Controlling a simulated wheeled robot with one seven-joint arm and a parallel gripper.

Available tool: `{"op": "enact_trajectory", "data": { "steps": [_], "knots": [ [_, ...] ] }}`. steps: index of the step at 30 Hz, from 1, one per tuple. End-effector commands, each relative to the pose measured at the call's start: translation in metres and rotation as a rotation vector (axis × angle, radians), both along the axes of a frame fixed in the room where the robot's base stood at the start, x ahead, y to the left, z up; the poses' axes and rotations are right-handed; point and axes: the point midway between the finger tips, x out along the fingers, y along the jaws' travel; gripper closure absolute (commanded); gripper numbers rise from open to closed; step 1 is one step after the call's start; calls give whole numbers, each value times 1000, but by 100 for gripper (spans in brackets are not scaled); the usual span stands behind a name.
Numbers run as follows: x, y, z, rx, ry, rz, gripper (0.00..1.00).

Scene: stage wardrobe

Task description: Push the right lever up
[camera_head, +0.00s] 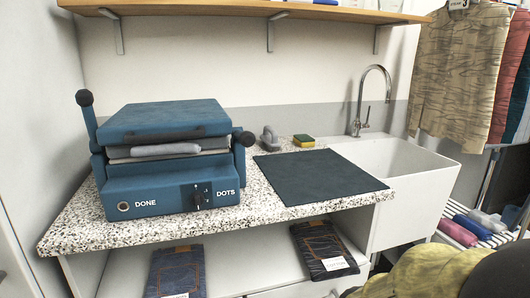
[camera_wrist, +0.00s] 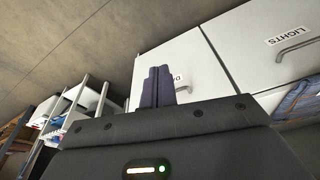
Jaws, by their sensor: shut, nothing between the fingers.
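A blue press (camera_head: 160,180) stands on the left of the speckled counter, with "DONE" and "DOTS" on its front. Its right lever (camera_head: 246,138) ends in a black ball knob and sits low beside the press lid. Its left lever (camera_head: 86,103) stands upright with its knob well above the lid. Folded grey cloth (camera_head: 165,150) lies under the lid. My gripper (camera_wrist: 158,75) shows in the wrist view with its dark fingers together and nothing between them. It faces white cupboards, and neither the press nor the levers show there. I cannot make out the fingers in the head view.
A dark mat (camera_head: 315,175) lies right of the press on the counter (camera_head: 75,228). A sponge (camera_head: 304,141), a grey object (camera_head: 269,138) and the sink (camera_head: 415,185) are beyond it. A wooden shelf (camera_head: 250,10) hangs above. Folded jeans (camera_head: 322,250) lie below the counter.

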Motion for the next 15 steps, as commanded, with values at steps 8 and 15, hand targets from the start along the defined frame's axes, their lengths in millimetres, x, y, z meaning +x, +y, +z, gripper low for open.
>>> {"op": "enact_trajectory", "data": {
  "steps": [8,15],
  "knots": [
    [0,0,0,0,0,0,100],
    [5,3,4,-3,-10,30,100]
  ]
}}
